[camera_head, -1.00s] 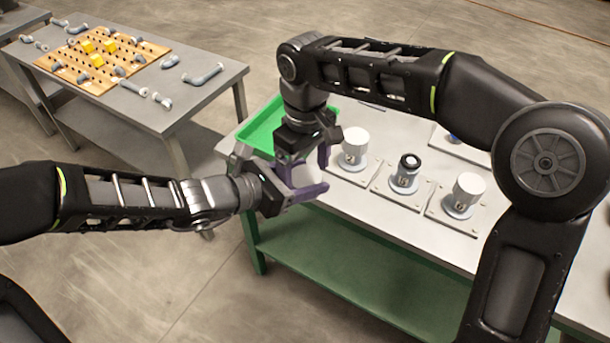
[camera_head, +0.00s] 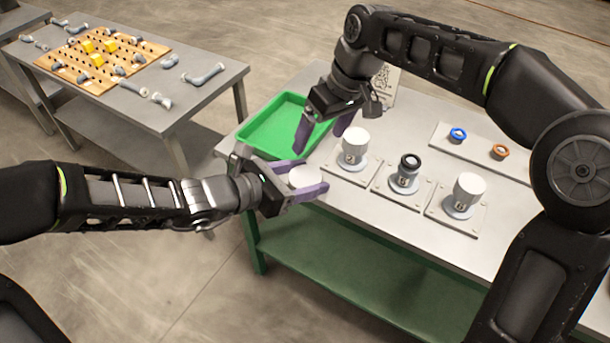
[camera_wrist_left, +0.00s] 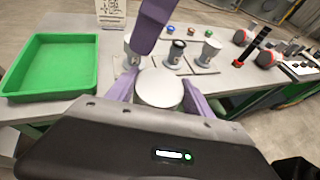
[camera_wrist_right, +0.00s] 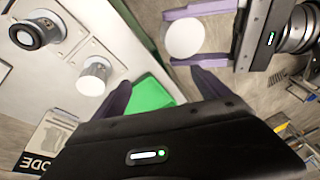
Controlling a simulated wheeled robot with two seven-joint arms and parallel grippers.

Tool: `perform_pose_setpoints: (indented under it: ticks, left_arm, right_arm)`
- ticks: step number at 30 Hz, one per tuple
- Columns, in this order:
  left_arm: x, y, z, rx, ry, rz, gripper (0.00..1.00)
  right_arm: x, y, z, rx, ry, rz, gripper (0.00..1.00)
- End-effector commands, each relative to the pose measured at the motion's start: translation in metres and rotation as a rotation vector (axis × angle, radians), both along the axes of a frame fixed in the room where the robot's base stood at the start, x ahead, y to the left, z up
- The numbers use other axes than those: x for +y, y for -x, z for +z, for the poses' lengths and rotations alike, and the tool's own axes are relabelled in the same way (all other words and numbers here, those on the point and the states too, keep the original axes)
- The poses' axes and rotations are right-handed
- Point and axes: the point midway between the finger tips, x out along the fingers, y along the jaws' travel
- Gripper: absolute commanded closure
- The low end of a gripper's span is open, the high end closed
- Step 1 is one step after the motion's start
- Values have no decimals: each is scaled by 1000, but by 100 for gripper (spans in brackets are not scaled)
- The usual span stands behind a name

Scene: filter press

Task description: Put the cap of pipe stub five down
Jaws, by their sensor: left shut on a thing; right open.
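My left gripper (camera_head: 308,180) is shut on a round white cap (camera_head: 303,176), held in the air off the bench's near left edge. The cap also shows between the purple fingers in the left wrist view (camera_wrist_left: 160,88) and in the right wrist view (camera_wrist_right: 185,38). My right gripper (camera_head: 318,141) is open and empty, above and behind the cap, near the tray. The middle pipe stub (camera_head: 405,176) stands upright on its plate with a bare black top. White caps sit on the left stub (camera_head: 353,150) and the right stub (camera_head: 465,195). The stub labels are too small to read surely.
A green tray (camera_head: 272,128) lies at the bench's left end, empty where visible. A plate behind the stubs carries a blue ring (camera_head: 457,135) and an orange ring (camera_head: 499,151). A pegboard (camera_head: 60,72) with yellow blocks lies on the other table.

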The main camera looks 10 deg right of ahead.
Motion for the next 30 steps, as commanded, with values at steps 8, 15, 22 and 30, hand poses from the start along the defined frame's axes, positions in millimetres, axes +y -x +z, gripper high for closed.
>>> perform_pose_setpoints:
  ticks: [8, 15, 22, 30]
  left_arm:
    - [0, 0, 0, 0, 0, 0, 79]
    - [0, 0, 0, 0, 0, 0, 79]
    - [0, 0, 0, 0, 0, 0, 79]
    - [0, 0, 0, 0, 0, 0, 79]
  right_arm:
    - [-53, 15, -121, 54, -234, -211, 14]
    - [-30, 96, -237, 223, -242, -269, 14]
    - [-21, 169, -352, 293, -127, -453, 14]
    - [5, 250, -412, 312, -130, -615, 14]
